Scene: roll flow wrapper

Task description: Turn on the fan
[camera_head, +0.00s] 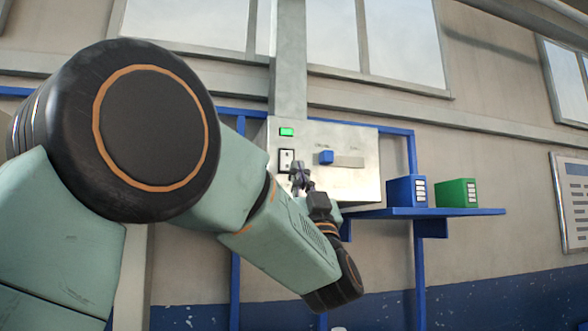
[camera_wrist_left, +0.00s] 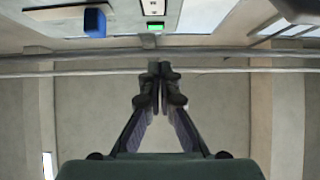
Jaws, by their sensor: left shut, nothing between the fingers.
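A pale metal control box (camera_head: 350,135) is on the wall in the head view. It carries a lit green light (camera_head: 287,132), a black-and-white switch (camera_head: 286,160) below it, and a blue knob (camera_head: 326,157) to the right. My left gripper (camera_head: 299,169) is shut and empty, its tips just right of and below the switch in the picture. I cannot tell whether it touches the box. In the left wrist view, the shut fingertips (camera_wrist_left: 160,72) appear below the green light (camera_wrist_left: 154,26); the switch (camera_wrist_left: 153,6) and blue knob (camera_wrist_left: 95,22) are at the top. No fan is visible. My right gripper is out of view.
A blue shelf (camera_head: 470,211) right of the box holds a blue binder (camera_head: 402,191) and a green binder (camera_head: 452,193). Blue frame posts (camera_head: 419,260) stand behind it. A grey column (camera_head: 289,60) rises above the box. My left arm covers much of the left side.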

